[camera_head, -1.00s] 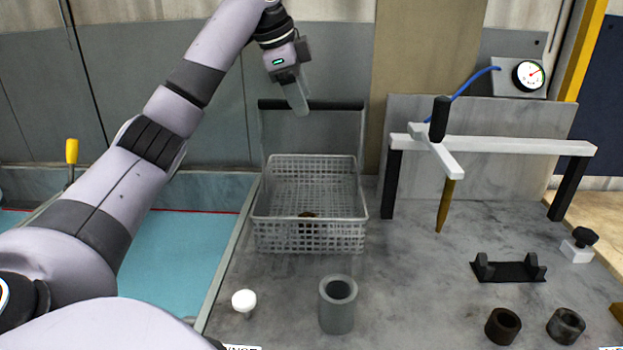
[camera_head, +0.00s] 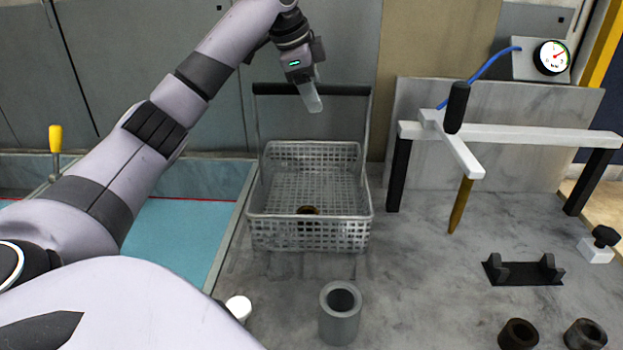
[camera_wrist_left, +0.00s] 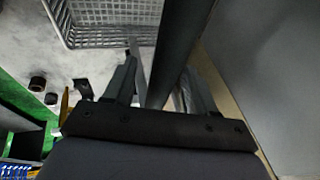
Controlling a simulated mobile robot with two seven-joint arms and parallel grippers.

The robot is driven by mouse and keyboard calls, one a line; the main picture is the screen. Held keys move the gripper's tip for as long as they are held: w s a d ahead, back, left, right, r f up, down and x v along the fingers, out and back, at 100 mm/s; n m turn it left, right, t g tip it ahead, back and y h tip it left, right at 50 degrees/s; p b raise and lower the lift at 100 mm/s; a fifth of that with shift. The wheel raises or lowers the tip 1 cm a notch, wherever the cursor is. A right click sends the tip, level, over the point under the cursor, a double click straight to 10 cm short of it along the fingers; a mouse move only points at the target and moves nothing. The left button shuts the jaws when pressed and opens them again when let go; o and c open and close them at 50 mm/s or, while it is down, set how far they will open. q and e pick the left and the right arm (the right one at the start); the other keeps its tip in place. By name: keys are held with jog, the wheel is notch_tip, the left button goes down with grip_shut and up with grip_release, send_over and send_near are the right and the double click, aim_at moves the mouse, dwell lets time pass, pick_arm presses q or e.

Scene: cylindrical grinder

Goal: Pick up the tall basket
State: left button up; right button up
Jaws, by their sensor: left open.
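The tall basket (camera_head: 310,232) is a grey wire-mesh basket standing upright on the grey bench, with a tall frame and a black bar handle (camera_head: 345,89) across its top. My left gripper (camera_head: 312,100) is at the handle's height in the head view, pointing down and overlapping the bar. In the left wrist view the open fingers (camera_wrist_left: 160,85) stand on either side of the dark handle bar (camera_wrist_left: 182,50), with the basket mesh (camera_wrist_left: 110,32) beyond. Contact with the bar cannot be told. My right gripper is not in view.
A grey hollow cylinder (camera_head: 340,312) and a white knob (camera_head: 238,307) stand in front of the basket. To the right are a white-armed stand (camera_head: 500,135), a black holder (camera_head: 523,270) and two dark rings (camera_head: 518,334). A teal recess (camera_head: 178,240) lies left.

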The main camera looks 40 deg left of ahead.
pick_arm(q)
jog(key=shift+x, duration=0.85)
jog(key=shift+f, duration=0.2)
grip_shut()
dwell(1.3)
